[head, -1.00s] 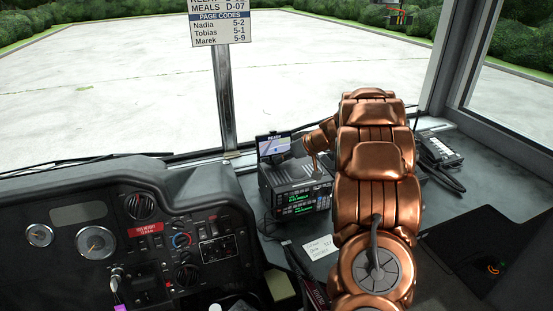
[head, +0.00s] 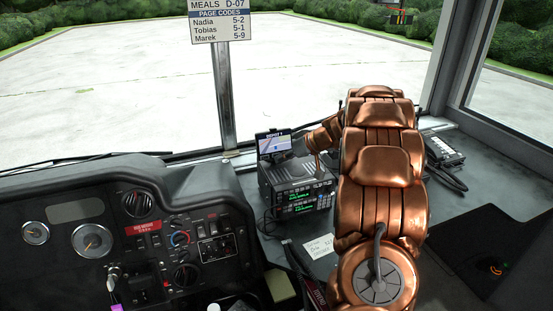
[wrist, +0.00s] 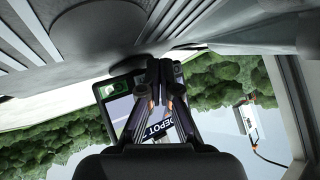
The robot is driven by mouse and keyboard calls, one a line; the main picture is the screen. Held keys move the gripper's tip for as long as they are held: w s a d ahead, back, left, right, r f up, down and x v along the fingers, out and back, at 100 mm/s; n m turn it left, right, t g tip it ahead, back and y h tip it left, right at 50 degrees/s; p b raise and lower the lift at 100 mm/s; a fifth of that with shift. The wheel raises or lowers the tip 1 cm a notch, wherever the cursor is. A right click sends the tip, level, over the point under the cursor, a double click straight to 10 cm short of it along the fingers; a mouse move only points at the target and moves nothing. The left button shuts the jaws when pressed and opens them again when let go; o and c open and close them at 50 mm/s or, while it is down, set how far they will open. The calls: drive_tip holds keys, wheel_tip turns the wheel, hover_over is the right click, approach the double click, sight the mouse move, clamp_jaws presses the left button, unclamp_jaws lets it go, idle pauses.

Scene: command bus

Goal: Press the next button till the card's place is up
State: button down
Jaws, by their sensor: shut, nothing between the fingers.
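A small screen (head: 273,143) stands on a black radio-like box (head: 297,188) with green displays and rows of buttons. The screen shows a map under a top line too small to read. A white card (head: 319,246) with handwriting lies on the dash before the box; my arm partly hides that area. My gripper (head: 317,169) is shut and empty, its thin tip pointing down at the box's upper right. I cannot tell whether it touches a button. In the wrist view the shut fingers cross in front of a lit screen (wrist: 118,112) with a dark label reading DEPOT.
A page-codes sign (head: 220,22) hangs on the window post. A keypad-like device (head: 443,150) with a cable sits right of my arm. The instrument panel (head: 150,235) is at left. A black mat (head: 492,255) lies on the right.

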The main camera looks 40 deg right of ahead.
drive_tip(key=shift+s, duration=0.1)
drive_tip(key=s+b, duration=0.3)
drive_tip(key=shift+a+r, duration=0.35)
drive_tip(key=shift+r, duration=0.05)
drive_tip(key=shift+s+a+r+b, duration=0.15)
drive_tip(key=shift+s+b, duration=0.05)
drive_tip(key=shift+s, duration=0.2)
drive_tip(key=shift+s+a+r+b, duration=0.1)
drive_tip(key=shift+s+r+b, duration=0.05)
drive_tip(key=shift+s, duration=0.2)
